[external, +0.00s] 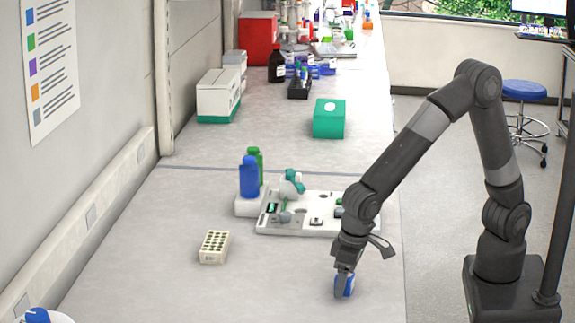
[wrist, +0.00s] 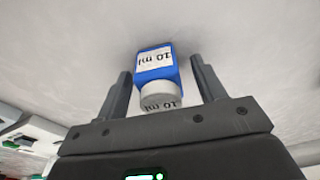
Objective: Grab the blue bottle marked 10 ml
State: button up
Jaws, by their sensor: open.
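The blue bottle marked 10 ml (wrist: 155,72) has a white label and a white cap, and stands on the bench. In the wrist view it is between the two fingers of my gripper (wrist: 160,90), with a gap to each finger. My gripper is open. In the external view my gripper (external: 343,284) points down at the front right of the bench. The blue bottle (external: 349,286) shows there partly, with a finger in front of it.
A beige tube rack (external: 214,247) stands to the left. Taller blue (external: 249,180) and green (external: 256,158) bottles stand further back. The bench between the rack and my gripper is clear.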

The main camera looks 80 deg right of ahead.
jog(key=c, duration=1.1)
